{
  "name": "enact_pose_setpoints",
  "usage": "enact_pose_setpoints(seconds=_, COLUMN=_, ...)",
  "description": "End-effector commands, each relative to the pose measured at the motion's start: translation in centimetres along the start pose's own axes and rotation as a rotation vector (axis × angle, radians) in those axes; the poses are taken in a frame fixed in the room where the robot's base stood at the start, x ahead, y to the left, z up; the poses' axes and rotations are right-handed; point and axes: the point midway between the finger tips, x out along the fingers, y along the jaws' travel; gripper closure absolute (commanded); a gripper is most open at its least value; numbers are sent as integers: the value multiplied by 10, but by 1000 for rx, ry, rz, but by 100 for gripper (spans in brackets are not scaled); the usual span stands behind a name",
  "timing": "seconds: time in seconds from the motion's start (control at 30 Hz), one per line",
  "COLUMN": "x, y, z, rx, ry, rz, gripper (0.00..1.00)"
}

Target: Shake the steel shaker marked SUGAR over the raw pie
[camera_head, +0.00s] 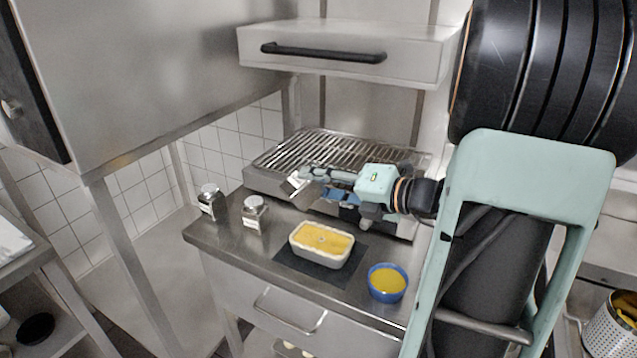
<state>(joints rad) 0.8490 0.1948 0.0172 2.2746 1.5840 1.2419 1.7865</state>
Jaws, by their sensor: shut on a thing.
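The raw pie (322,239) is a yellow filling in a white loaf-shaped dish on a dark mat near the counter's front. My gripper (306,178) reaches in from the right, above and behind the dish. It is shut on a small steel shaker (296,184), which looks tilted and is partly hidden by the fingers. Its label is too small to read. Two more steel shakers stand upright on the counter left of the dish, one at the far left (208,203) and one nearer the dish (254,216). Their white labels are also unreadable.
A grill with a metal rack (316,152) stands behind the dish, below a steel hood (350,62). A blue bowl of yellow contents (387,282) sits right of the dish. A steel cabinet (160,75) overhangs at left. Dark counter (225,236) is bare at front left.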

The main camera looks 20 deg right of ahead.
Motion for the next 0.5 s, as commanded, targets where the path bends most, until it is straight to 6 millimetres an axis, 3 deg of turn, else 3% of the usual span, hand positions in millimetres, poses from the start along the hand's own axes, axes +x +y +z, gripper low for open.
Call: enact_pose_setpoints(seconds=0.5, x=10, y=-32, z=-20, rx=469, ry=14, rz=227, gripper=87)
